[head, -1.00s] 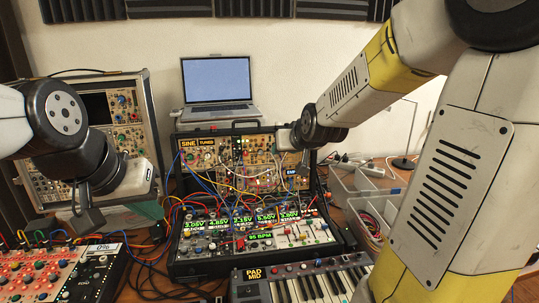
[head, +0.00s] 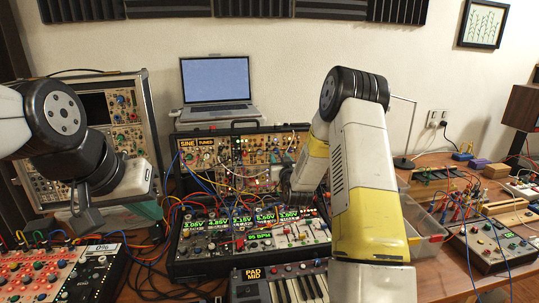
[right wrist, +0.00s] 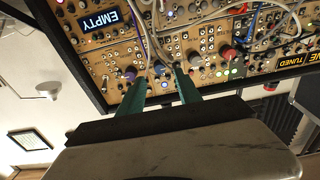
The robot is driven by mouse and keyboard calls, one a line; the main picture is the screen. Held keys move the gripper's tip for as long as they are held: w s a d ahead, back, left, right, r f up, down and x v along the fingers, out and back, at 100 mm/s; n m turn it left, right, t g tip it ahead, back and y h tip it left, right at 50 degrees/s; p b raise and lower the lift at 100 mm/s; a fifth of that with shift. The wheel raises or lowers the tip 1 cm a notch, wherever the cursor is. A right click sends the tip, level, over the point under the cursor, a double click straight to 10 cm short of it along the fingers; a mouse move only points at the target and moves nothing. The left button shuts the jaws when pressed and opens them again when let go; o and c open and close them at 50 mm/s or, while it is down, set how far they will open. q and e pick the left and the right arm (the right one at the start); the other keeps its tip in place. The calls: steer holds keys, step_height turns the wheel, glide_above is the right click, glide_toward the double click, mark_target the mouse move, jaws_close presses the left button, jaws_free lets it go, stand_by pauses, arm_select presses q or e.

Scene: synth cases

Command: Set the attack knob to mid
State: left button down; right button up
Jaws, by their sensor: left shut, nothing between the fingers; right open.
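The upright synth case (head: 217,157) stands behind a lower case with green readouts (head: 250,240). No label reading attack is legible, so I cannot tell which knob it is. In the right wrist view, the synth panel (right wrist: 205,68) carries a purple knob (right wrist: 129,74), a small grey-blue knob (right wrist: 158,68) and a red knob (right wrist: 229,52). My right gripper (right wrist: 158,77) is open, its green fingers spread in front of the panel around the grey-blue knob's position; contact cannot be told. My left gripper (head: 86,220) is shut and empty, left of the cases.
Patch cables (right wrist: 148,35) hang across the panel close to my right fingers. A keyboard (head: 300,287) lies in front, a red-panelled box (head: 40,270) at left, a laptop (head: 217,80) behind. A clear bin (head: 425,220) and a wired box (head: 490,245) stand at right.

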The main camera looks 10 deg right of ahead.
mark_target(277, 152)
steer(key=w, duration=0.5)
steer(key=shift+c, duration=0.2)
jaws_close()
